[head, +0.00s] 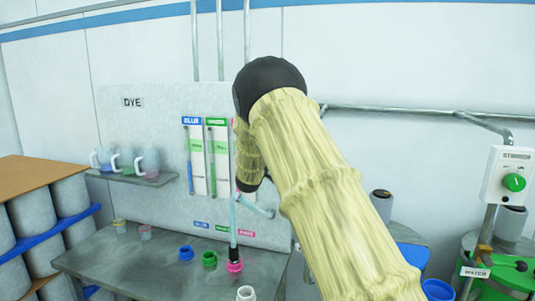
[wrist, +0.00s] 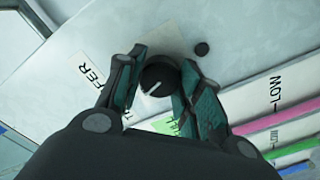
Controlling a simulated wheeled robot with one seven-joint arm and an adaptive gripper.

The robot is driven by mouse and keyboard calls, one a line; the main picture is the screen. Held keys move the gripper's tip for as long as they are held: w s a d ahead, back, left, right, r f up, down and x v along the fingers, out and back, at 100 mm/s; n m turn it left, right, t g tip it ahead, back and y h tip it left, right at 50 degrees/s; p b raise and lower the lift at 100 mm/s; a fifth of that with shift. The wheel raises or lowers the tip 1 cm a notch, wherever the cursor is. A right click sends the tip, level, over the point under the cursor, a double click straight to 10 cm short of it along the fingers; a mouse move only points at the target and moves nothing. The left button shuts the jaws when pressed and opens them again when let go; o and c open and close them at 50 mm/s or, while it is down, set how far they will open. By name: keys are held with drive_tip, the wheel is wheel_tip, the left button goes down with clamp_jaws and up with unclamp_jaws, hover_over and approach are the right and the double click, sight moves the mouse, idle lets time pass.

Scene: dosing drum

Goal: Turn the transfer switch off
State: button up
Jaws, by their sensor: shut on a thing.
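The transfer switch is a round black knob (wrist: 158,72) with a white pointer line, in the wrist view. It sits on a pale panel beside a label (wrist: 100,75) whose readable letters end in "FER". The white line lies slanted in the picture; I cannot tell which setting it marks. My gripper (wrist: 157,84) has one finger on each side of the knob and is shut on it. A green label (wrist: 165,124) shows partly below the knob, between the fingers. In the head view my arm hides the switch and the gripper's fingers.
In the head view, blue and green gauges (head: 206,155) are on the panel left of my arm. A shelf (head: 130,177) holds several jugs. A grey table (head: 150,265) below carries small coloured cups. A box with a green knob (head: 514,182) stands far right.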

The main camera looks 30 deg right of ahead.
drive_tip(key=shift+n+p, duration=0.8)
drive_tip(key=shift+n, duration=0.4)
drive_tip(key=o, duration=1)
drive_tip(key=shift+o, duration=0.2)
drive_tip(key=v, duration=1.2)
drive_tip(key=shift+w+a+f, duration=0.1)
